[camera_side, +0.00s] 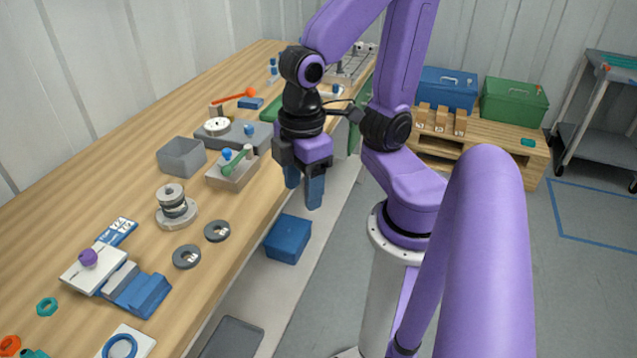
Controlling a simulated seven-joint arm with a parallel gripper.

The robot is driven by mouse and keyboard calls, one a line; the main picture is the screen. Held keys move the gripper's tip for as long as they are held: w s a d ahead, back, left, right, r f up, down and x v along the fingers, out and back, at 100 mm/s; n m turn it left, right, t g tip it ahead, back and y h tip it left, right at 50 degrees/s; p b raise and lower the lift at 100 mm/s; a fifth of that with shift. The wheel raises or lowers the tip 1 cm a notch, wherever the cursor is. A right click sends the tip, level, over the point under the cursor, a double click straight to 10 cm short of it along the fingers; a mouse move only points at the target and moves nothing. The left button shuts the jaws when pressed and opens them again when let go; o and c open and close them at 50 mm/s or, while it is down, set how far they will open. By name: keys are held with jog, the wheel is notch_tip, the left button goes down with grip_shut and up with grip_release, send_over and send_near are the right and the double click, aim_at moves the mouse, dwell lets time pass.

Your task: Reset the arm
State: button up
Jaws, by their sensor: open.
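My gripper (304,190) has blue fingers that point down and stand apart, with nothing between them. It hangs just off the front edge of the wooden bench (110,207), in front of a block with a green-handled valve (235,163). In the picture it is above a blue bin (288,239) on the lower shelf. My purple arm is bent, with its upper links raised.
On the bench are a grey box (182,157), a stacked round vessel (172,200), two dark rings (187,257), a fixture with a purple knob (88,257) and a blue ring (120,346). A pallet (490,150) with toolboxes stands behind.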

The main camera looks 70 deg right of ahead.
jog(key=shift+s+d+f+n, duration=0.15)
jog(key=shift+s+d+n, duration=0.2)
jog(key=shift+s, duration=0.25)
jog(key=shift+s+d+f+n, duration=0.1)
jog(key=shift+s+d+n, duration=0.25)
jog(key=shift+s, duration=0.25)
